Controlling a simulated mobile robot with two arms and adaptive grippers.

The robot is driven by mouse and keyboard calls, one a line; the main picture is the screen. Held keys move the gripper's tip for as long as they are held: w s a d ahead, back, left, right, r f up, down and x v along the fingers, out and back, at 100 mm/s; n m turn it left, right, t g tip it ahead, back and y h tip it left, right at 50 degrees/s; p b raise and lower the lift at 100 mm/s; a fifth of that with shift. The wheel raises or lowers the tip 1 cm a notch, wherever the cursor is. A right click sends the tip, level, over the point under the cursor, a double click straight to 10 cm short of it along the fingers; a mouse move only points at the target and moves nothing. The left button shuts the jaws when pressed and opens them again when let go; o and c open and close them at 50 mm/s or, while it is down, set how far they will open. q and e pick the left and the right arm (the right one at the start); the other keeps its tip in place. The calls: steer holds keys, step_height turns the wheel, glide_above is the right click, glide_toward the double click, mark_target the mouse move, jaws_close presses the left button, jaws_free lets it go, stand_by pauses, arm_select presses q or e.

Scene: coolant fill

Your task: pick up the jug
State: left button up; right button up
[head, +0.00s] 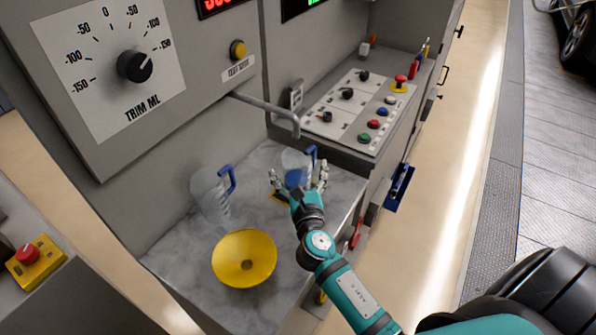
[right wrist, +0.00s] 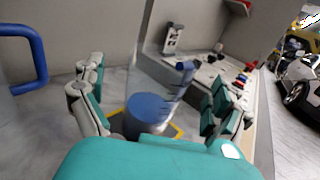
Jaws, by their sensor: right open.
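A clear jug with blue liquid and a blue handle (head: 293,160) stands on the grey counter under the end of a metal spout. It also shows in the right wrist view (right wrist: 150,108), upright over a yellow marking. My right gripper (head: 299,188) is open at this jug. Its fingers are spread on either side of it, and I cannot tell whether they touch it. A second clear jug (head: 209,190) with a blue handle stands further left and looks empty. Its handle shows at the left edge of the right wrist view (right wrist: 40,60). My left gripper is not in view.
The metal spout (head: 268,108) reaches over the counter. A panel with buttons (head: 350,108) stands behind, and a trim dial (head: 135,66) is on the left cabinet.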

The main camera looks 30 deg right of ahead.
mark_target(297, 160)
steer(key=x, duration=0.4)
steer(key=shift+s+d+r+p, duration=0.1)
steer(key=shift+d+r+p, duration=0.1)
steer(key=shift+p, duration=0.15)
steer(key=shift+w+d+f, duration=0.1)
steer(key=shift+w+f, duration=0.05)
steer(key=shift+w, duration=0.2)
steer(key=shift+s, duration=0.1)
